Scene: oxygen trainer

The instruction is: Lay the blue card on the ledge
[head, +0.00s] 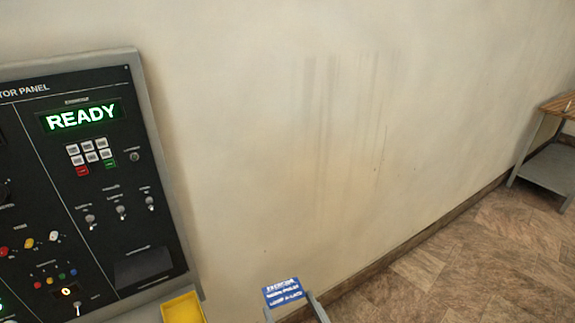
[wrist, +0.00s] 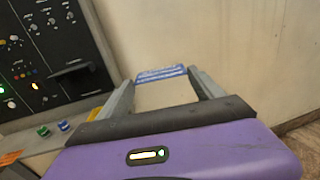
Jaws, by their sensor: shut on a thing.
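The blue card (head: 283,292) with white lettering is at the bottom of the head view, between my gripper's fingertips (head: 293,309). In the wrist view the card (wrist: 160,73) spans the far ends of the two grey fingers of my gripper (wrist: 162,84). My gripper is shut on the card and holds it in front of the bare wall. A grey ledge (head: 152,302) runs along the foot of the control panel, to the left of the card. The card is apart from it in the head view.
The control panel (head: 82,190) with a green READY display stands at the left. A yellow tray (head: 184,308) sits on the ledge's right end. A table (head: 552,160) stands far right; the floor between is clear.

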